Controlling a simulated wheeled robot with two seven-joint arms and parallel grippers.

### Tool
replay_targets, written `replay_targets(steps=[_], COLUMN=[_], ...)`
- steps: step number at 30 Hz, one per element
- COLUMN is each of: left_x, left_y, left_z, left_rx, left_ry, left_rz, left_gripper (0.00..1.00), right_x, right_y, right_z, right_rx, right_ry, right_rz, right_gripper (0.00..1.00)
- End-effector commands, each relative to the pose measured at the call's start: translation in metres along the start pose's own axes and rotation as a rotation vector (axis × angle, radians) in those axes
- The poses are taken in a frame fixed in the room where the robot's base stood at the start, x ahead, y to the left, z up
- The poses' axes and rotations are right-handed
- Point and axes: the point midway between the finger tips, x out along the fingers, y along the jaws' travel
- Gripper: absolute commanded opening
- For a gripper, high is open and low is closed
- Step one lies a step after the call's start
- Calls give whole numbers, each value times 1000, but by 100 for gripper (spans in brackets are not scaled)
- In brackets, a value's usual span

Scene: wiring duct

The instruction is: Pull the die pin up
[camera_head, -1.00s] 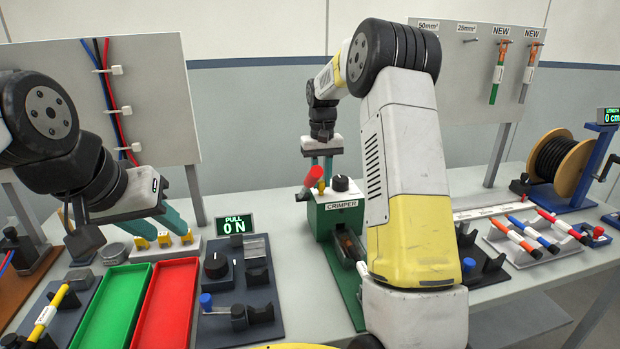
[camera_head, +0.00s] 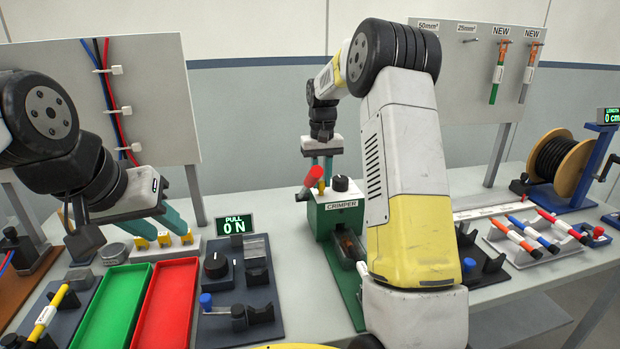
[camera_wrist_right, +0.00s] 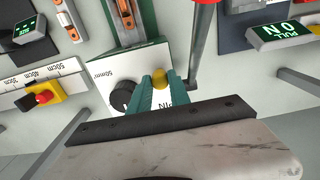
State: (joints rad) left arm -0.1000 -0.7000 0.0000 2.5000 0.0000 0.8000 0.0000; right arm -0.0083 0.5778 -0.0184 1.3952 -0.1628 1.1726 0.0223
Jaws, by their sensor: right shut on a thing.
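The green crimper (camera_head: 340,217) stands on the bench, with a black knob (camera_head: 341,183) and a red-ended lever (camera_head: 312,176) on top. The die pin's yellow head (camera_wrist_right: 160,77) shows between the teal fingertips in the right wrist view; in the head view the pin (camera_head: 321,186) is small beside the black knob. My right gripper (camera_wrist_right: 161,84) is shut on the die pin from above, and its fingers partly hide it. My left gripper (camera_head: 165,233) is open, its fingers apart above a white block with yellow pieces, far left of the crimper.
A green tray (camera_head: 112,307) and a red tray (camera_head: 166,303) lie at the front left. A cable spool (camera_head: 560,160) and several coloured cable pieces sit to the right. My right arm covers part of the crimper's right side.

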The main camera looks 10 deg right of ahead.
Motion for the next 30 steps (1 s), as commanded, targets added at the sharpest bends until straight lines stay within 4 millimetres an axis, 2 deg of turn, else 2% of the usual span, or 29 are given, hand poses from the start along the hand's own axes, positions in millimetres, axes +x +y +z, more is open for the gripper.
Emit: replay_targets(steps=[8, 15, 16, 19, 30], left_x=[0, 0, 0, 0, 0], left_y=[0, 0, 0, 0, 0], left_z=[0, 0, 0, 0, 0], left_rx=[0, 0, 0, 0, 0], left_ry=[0, 0, 0, 0, 0], left_rz=[0, 0, 0, 0, 0], left_gripper=[36, 36, 36, 36, 36], right_x=[-22, -25, -25, -25, -27], right_y=[0, 0, 0, 0, 0], right_z=[-1, -1, -1, -1, 0], right_rx=[0, 0, 0, 0, 0], right_ry=[4, 6, 6, 6, 3], right_rz=[0, 0, 0, 0, 0], right_gripper=[0, 0, 27, 45, 45])
